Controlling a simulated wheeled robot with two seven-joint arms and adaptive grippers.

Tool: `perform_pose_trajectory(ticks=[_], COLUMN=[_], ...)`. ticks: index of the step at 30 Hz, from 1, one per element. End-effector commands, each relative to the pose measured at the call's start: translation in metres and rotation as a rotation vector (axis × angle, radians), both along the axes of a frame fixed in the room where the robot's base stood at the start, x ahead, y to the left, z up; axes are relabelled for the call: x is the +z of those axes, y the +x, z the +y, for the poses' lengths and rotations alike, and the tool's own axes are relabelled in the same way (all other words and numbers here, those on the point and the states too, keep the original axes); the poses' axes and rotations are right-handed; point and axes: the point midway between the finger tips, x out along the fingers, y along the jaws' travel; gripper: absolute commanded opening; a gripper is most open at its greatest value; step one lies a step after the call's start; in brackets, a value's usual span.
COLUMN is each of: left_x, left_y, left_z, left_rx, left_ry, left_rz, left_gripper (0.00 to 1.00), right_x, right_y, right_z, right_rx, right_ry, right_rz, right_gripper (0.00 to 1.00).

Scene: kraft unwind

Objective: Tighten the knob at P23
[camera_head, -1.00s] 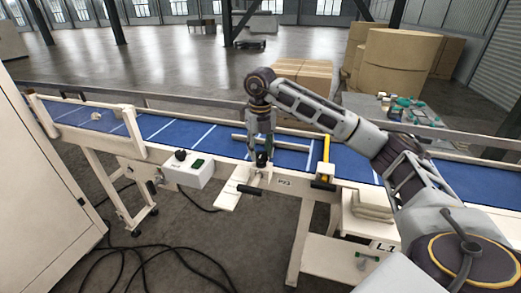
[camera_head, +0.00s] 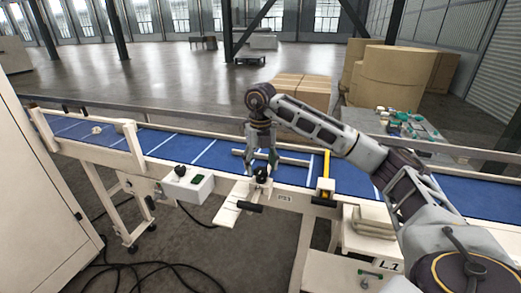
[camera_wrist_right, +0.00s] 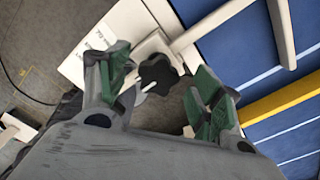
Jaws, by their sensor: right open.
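The black lobed knob (camera_wrist_right: 157,73) sits on a pale bracket at the conveyor's near rail, beside the P23 label (camera_head: 284,198). In the head view the knob (camera_head: 262,177) shows just below the fingertips of my right gripper (camera_head: 262,165). In the right wrist view my right gripper (camera_wrist_right: 160,88) is open, with one green-padded finger on each side of the knob and a visible gap to both. A threaded-looking metal piece shows beside the knob. My left gripper is in neither view.
The blue conveyor belt (camera_head: 215,154) runs behind the knob. A yellow bar (camera_head: 326,172) crosses it to the right. A control box (camera_head: 187,186) is to the left, and a pale plate (camera_head: 233,207) juts out in front. Black cables (camera_head: 130,268) lie on the floor.

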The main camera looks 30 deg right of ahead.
Motion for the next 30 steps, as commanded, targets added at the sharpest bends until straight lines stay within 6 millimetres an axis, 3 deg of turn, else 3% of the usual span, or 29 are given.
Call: perform_pose_trajectory(ticks=[14, 30], left_x=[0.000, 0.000], left_y=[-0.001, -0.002], left_z=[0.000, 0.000], left_rx=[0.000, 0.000], left_ry=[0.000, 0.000], left_rz=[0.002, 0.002], left_gripper=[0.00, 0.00], right_x=[0.049, 0.076], right_y=[0.001, 0.001], right_z=[0.000, -0.001], right_rx=[-0.001, -0.001], right_ry=[0.001, 0.000], right_rz=[-0.004, -0.003], right_gripper=[0.66, 0.66])
